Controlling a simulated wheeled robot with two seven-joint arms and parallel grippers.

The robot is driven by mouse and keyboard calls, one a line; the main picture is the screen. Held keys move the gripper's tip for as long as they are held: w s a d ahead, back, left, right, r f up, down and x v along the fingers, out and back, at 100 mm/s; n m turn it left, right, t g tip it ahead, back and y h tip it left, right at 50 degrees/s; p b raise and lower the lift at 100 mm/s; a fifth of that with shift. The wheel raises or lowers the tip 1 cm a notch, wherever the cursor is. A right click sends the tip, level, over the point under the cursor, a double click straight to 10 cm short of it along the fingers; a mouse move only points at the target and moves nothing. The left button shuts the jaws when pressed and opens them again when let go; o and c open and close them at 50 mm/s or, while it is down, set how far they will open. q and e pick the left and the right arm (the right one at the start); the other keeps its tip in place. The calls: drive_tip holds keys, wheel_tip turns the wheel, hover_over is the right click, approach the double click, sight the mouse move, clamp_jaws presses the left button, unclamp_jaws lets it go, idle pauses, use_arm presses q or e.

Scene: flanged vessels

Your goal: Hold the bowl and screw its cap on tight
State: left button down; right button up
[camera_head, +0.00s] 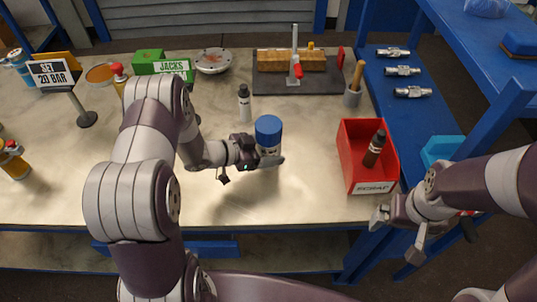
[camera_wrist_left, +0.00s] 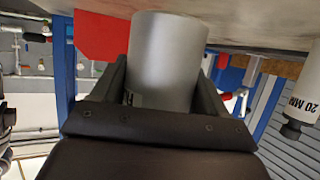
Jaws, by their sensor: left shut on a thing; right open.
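A grey, cylindrical bowl (camera_head: 268,151) stands upright near the middle of the bench in the head view, with a blue cap (camera_head: 268,127) on its top. I cannot tell how tightly the cap sits. My left gripper (camera_head: 271,161) is shut on the bowl from the left, below the cap. In the left wrist view the grey bowl (camera_wrist_left: 165,60) fills the space between the two dark fingers; the cap is not seen there. My right gripper (camera_head: 397,236) is open and empty, off the bench's front edge at the lower right, below the red bin.
A red scrap bin (camera_head: 361,187) holding a dark bottle (camera_head: 375,148) stands right of the bowl. A white bottle with a black top (camera_head: 244,103) stands just behind it. A grey board (camera_head: 290,80) with a clamp lies farther back. The bench front is clear.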

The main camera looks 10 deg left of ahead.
use_arm(q)
wheel_tip(320, 180, down, 3)
drive_tip(key=shift+r, duration=0.2)
drive_tip(key=shift+f, duration=0.15)
unclamp_jaws()
